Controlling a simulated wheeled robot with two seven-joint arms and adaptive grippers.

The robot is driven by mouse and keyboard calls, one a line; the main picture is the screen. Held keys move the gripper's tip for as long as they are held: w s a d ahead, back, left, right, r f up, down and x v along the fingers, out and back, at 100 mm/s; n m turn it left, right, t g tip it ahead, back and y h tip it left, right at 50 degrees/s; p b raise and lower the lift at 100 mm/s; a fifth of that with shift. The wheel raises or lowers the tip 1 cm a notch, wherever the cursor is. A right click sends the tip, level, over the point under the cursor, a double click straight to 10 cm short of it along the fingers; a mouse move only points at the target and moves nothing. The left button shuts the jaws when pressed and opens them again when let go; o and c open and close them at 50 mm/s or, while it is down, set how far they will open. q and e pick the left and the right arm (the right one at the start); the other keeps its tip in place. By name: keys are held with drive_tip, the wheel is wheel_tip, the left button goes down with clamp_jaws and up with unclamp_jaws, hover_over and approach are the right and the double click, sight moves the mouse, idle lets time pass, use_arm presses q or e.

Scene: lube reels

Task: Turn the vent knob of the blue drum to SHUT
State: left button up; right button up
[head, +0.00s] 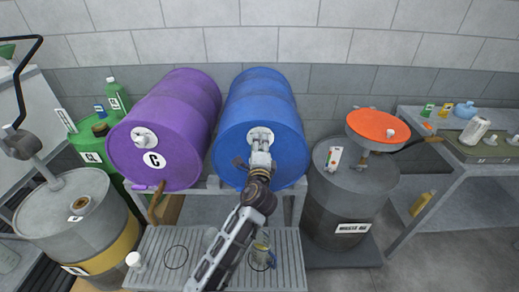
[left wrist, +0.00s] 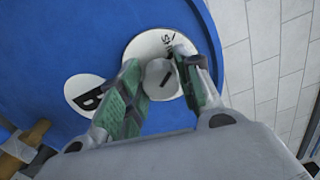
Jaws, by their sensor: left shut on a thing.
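The blue drum (head: 262,95) lies on its side on a rack, its round end facing me. Its vent knob (left wrist: 162,79) is a pale grey round knob with a dark pointer line, set on a white dial disc (left wrist: 150,44) with partly hidden black lettering. In the left wrist view the pointer line slants. My left gripper (head: 261,147) reaches the drum's face in the head view. In the left wrist view its green-padded fingers (left wrist: 160,90) are shut on the knob, one on each side. A white label with B (left wrist: 88,97) is beside the dial. My right gripper is not in view.
A purple drum (head: 150,160) marked C lies left of the blue one. A grey drum (head: 350,190) with an orange funnel (head: 375,124) stands at right.

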use_arm(q)
drive_tip(key=shift+f+n+b, duration=0.15)
drive_tip(key=shift+n+b, duration=0.15)
drive_tip(key=shift+n, duration=0.7)
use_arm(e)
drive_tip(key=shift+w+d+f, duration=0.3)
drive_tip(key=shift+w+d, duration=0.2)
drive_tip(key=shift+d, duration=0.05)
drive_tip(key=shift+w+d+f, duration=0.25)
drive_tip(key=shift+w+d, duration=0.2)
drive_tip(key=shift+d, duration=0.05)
